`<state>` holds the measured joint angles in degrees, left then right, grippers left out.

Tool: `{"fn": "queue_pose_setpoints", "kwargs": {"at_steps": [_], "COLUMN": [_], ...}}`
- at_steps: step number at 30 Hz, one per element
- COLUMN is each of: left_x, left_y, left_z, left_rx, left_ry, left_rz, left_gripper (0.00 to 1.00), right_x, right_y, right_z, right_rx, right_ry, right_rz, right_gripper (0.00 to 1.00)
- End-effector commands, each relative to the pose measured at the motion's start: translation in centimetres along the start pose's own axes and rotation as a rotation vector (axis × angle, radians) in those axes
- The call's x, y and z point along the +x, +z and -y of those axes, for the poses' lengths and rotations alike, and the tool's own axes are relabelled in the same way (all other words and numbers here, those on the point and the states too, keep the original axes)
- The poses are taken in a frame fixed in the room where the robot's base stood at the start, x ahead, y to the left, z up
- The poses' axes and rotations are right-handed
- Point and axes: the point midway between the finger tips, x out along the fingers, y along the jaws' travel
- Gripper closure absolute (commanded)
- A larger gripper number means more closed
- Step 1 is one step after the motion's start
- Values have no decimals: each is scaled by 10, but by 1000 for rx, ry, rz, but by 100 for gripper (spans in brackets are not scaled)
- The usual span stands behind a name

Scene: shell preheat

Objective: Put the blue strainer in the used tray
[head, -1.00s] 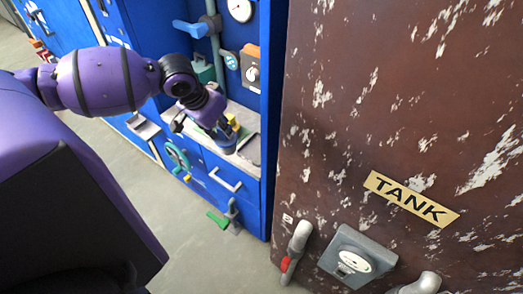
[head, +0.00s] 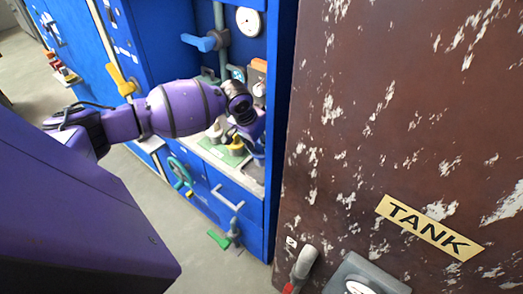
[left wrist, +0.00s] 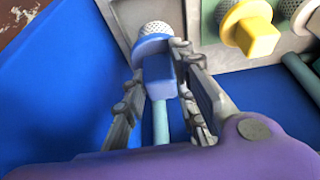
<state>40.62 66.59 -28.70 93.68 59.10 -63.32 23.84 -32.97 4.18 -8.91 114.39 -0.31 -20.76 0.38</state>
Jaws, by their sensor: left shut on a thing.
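My left gripper (left wrist: 160,68) is shut on the blue block handle of the blue strainer (left wrist: 157,84). The strainer's pale perforated end (left wrist: 155,28) shows beyond the fingertips in the left wrist view. It is over or against a grey tray-like surface (left wrist: 118,14); I cannot tell whether it touches. I cannot tell for sure that this surface is the used tray. In the head view my left gripper (head: 256,138) is at the right end of the cabinet's shelf, and my arm hides most of the strainer. My right gripper is not in view.
A yellow-handled strainer (left wrist: 258,36) stands beside the held one, with a green pad (head: 222,152) on the shelf there. The blue cabinet wall and brown TANK panel (head: 400,120) close in on the right. A blue lever (head: 205,42) sticks out above.

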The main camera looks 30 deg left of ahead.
Motion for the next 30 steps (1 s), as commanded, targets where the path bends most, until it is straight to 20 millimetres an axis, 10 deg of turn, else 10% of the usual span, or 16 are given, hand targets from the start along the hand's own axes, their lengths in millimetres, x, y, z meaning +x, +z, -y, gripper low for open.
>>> {"fn": "queue_pose_setpoints", "kwargs": {"at_steps": [19, 20, 21, 30], "left_x": [38, 37, 37, 37], "left_y": [11, 11, 11, 11], "left_z": [-1, -1, 0, 0], "left_rx": [0, 1, 1, 1], "left_ry": [2, 1, 1, 1], "left_rz": [0, 0, 0, 1], "left_gripper": [100, 70, 65, 55], "right_x": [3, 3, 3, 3], "right_y": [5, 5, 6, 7], "right_z": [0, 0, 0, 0], "right_rx": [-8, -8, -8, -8], "right_ry": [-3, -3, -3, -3], "right_rz": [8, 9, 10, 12], "right_gripper": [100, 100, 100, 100]}}
